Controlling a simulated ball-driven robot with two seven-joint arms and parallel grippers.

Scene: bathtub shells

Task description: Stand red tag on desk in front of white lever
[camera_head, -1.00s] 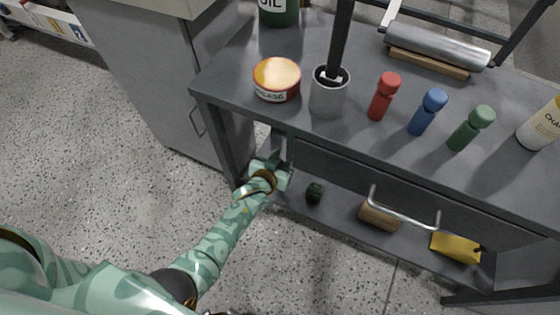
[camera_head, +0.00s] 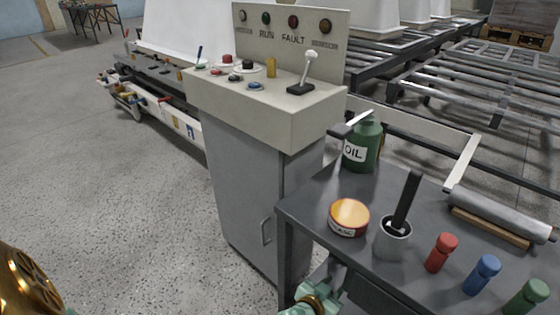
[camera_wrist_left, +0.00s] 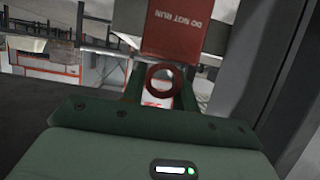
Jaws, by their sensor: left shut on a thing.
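My left gripper (camera_wrist_left: 160,88) is shut on the red tag (camera_wrist_left: 178,35) in the left wrist view. The tag reads "DO NOT RUN", and a red ring shows between the fingers below it. In the head view my left arm (camera_head: 316,297) is at the bottom edge, beside the workbench's left end; the tag cannot be made out there. The white lever (camera_head: 309,66) rises from a dark base at the right of the beige desk (camera_head: 262,108). My right gripper is not in view.
Several buttons, a yellow piece (camera_head: 271,67) and a panel (camera_head: 290,38) marked RUN and FAULT are on the desk. The workbench (camera_head: 330,258) holds an oil can (camera_head: 362,146), a grease tin (camera_head: 348,218), a cup (camera_head: 392,240) and coloured bottles. Floor at left is clear.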

